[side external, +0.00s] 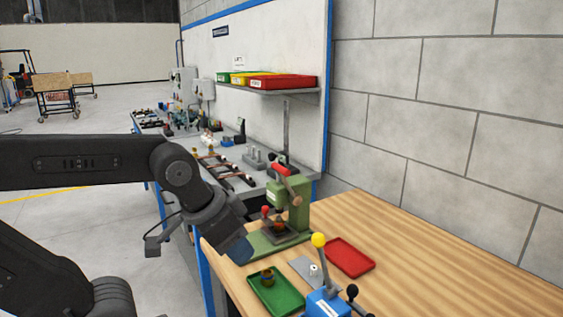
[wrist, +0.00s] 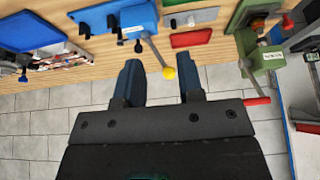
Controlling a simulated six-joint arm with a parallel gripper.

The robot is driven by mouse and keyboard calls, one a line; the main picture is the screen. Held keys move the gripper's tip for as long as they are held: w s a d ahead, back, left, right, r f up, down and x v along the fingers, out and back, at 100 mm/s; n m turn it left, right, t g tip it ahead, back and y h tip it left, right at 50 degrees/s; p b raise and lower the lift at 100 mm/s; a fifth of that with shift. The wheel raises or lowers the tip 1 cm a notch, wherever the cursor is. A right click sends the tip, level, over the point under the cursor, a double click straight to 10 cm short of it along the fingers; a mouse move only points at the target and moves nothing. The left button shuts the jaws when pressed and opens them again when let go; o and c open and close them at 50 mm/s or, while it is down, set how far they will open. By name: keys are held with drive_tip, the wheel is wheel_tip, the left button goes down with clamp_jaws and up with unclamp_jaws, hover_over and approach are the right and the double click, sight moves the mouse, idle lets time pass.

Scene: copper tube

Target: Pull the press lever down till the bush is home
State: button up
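The green press (side external: 291,205) stands at the back left of the wooden bench. Its lever has a red grip (side external: 282,169) raised at the top. A small orange-brown piece (side external: 279,226) sits under the press; I cannot tell whether it is the bush. The press also shows at upper right in the wrist view (wrist: 267,60), with a red grip (wrist: 257,101) right of my fingers. My gripper (wrist: 160,70) is open and empty, its blue fingers apart. In the side view my gripper (side external: 238,248) is in front of the press, apart from the lever.
A blue device (side external: 328,303) with a yellow-knobbed lever (side external: 318,240) stands at the front; the knob shows between my fingers in the wrist view. A green tray (side external: 290,301) holds a small part. A red tray (side external: 350,257) looks empty. The bench's right side is clear.

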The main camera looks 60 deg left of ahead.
drive_tip(key=shift+g, duration=0.7)
drive_tip(key=w+a+r, duration=0.2)
drive_tip(key=w+r, duration=0.2)
drive_tip(key=w+a+r, duration=0.2)
drive_tip(key=w+r, duration=0.1)
drive_tip(key=r, duration=0.1)
drive_tip(key=w+a+r, duration=0.2)
drive_tip(key=w+r, duration=0.2)
drive_tip(key=shift+w+r, duration=0.35)
clamp_jaws()
drive_tip(key=w+a+r+g, duration=0.2)
drive_tip(key=w+a+r, duration=0.5)
drive_tip(key=w+a, duration=0.4)
drive_tip(key=shift+s+a+f, duration=0.2)
drive_tip(key=shift+s+f, duration=0.05)
drive_tip(key=shift+f, duration=2)
drive_tip(key=shift+s+a+f, duration=0.15)
drive_tip(key=shift+s+f, duration=0.05)
drive_tip(key=shift+f, duration=2.05)
drive_tip(key=shift+s+a+f, duration=0.2)
drive_tip(key=shift+s+f, duration=0.05)
drive_tip(key=shift+f, duration=2)
